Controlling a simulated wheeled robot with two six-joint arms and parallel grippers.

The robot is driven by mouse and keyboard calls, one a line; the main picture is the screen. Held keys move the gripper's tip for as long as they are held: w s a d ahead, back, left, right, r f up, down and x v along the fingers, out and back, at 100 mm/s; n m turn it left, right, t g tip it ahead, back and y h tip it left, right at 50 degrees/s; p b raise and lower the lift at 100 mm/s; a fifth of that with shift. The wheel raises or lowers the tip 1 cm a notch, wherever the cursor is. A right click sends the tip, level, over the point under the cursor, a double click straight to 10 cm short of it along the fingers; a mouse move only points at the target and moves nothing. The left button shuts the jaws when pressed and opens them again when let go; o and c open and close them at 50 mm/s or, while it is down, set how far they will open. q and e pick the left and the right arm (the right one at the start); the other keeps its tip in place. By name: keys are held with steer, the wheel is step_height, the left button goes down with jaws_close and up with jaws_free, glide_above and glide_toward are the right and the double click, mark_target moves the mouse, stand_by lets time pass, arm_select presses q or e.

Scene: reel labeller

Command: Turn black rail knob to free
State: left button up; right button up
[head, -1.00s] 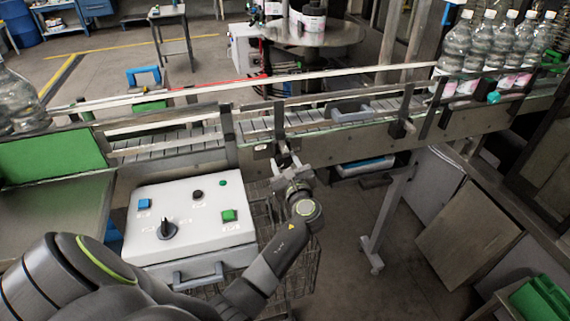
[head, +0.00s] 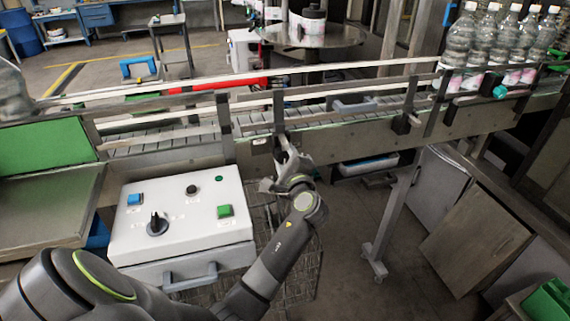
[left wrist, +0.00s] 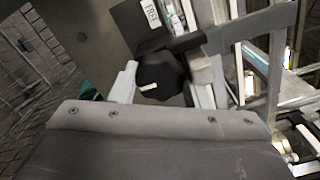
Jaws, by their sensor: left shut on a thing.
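The black rail knob (left wrist: 160,76) is round with a pale pointer mark, seen close in the left wrist view. It sits on a black bracket by the conveyor rail. A white plate reading FREE (left wrist: 151,14) is above it in that view; the mark does not clearly point at it. My left gripper (head: 285,158) is at the front side of the conveyor, below a rail post. In the left wrist view its pale fingers (left wrist: 160,88) stand on either side of the knob, shut on it. In the head view the gripper mostly hides the knob. My right gripper is not in view.
A white control box (head: 180,218) with a black selector and coloured buttons stands left of my left forearm. The conveyor (head: 345,135) runs across, with another black knob (head: 403,124) further right. Clear bottles (head: 490,45) stand at its right end. A grey leg stand (head: 388,225) is below.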

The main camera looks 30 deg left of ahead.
arm_select(q)
steer(key=n+b, duration=0.3)
steer(key=n, duration=0.1)
steer(key=shift+f+n, duration=0.1)
steer(key=shift+n, duration=0.2)
steer(key=n+b, duration=0.3)
steer(key=n, duration=0.1)
steer(key=shift+n+b, duration=0.3)
steer(key=shift+b, duration=0.05)
steer(key=n+b, duration=0.3)
steer(key=n, duration=0.1)
steer(key=n+b, duration=0.2)
steer(key=n, duration=0.1)
steer(key=shift+r+n+b, duration=0.2)
steer(key=shift+n+b, duration=0.25)
steer(key=shift+n, duration=0.45)
steer(key=o, duration=1)
steer(key=shift+c, duration=0.2)
